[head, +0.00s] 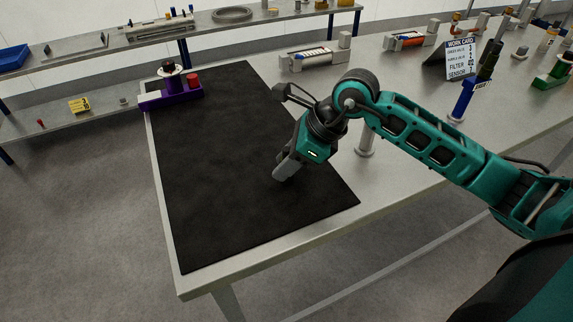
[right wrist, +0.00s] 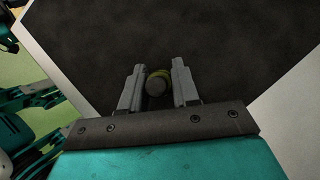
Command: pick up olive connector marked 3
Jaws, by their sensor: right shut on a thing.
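My right gripper (head: 283,172) points down over the right part of the black mat (head: 215,205). In the right wrist view its two grey fingers (right wrist: 157,70) are closed on a small round piece with an olive-yellow rim and a grey end, the olive connector (right wrist: 156,83). Its number does not show. In the head view the fingers hide the connector, and I cannot tell whether it touches the mat. My left gripper is in neither view.
A purple stand (head: 172,95) with a dark spool and a red piece is at the mat's far left corner. A work card (head: 460,58), a blue post (head: 461,100) and grey fixtures (head: 315,57) stand on the table. The mat's near part is clear.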

